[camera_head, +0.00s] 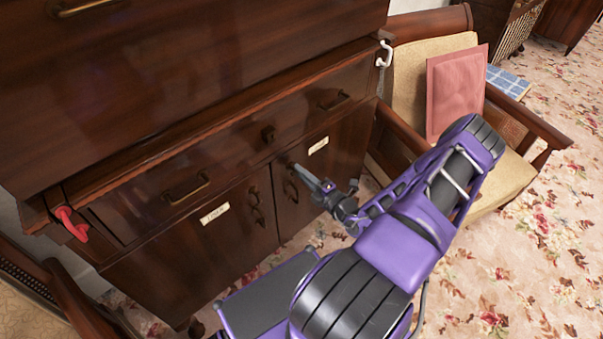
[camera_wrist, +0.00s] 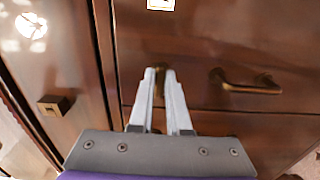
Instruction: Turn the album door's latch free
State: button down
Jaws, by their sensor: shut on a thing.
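The cabinet's lower right door (camera_head: 318,178) is shut and bears a pale label (camera_head: 318,145), whose writing I cannot read. My gripper (camera_head: 297,167) reaches this door's upper left part. In the wrist view, my gripper's two pale fingers (camera_wrist: 160,74) are shut on a small dark brass latch (camera_wrist: 157,88), mostly hidden between them. The door's curved brass handle (camera_wrist: 245,83) lies right of the fingers, apart from them. It also shows below my gripper in the head view (camera_head: 291,191). I cannot tell how far the latch is turned.
The lower left door (camera_head: 180,262) is shut, with its own label (camera_head: 214,214). A drawer (camera_head: 240,145) with a square knob (camera_head: 268,134) is above. A red hook (camera_head: 71,224) and a white hook (camera_head: 384,54) are at the cabinet's sides. A cushioned armchair (camera_head: 408,75) stands close at right.

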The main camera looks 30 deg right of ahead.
jog(key=c, duration=0.9)
grip_release()
jog(key=shift+s, duration=0.1)
jog(key=s, duration=0.5)
jog(key=s+d, duration=0.1)
jog(key=s, duration=0.5)
jog(key=s+d, duration=0.1)
jog(key=s, duration=0.5)
jog(key=shift+d, duration=0.2)
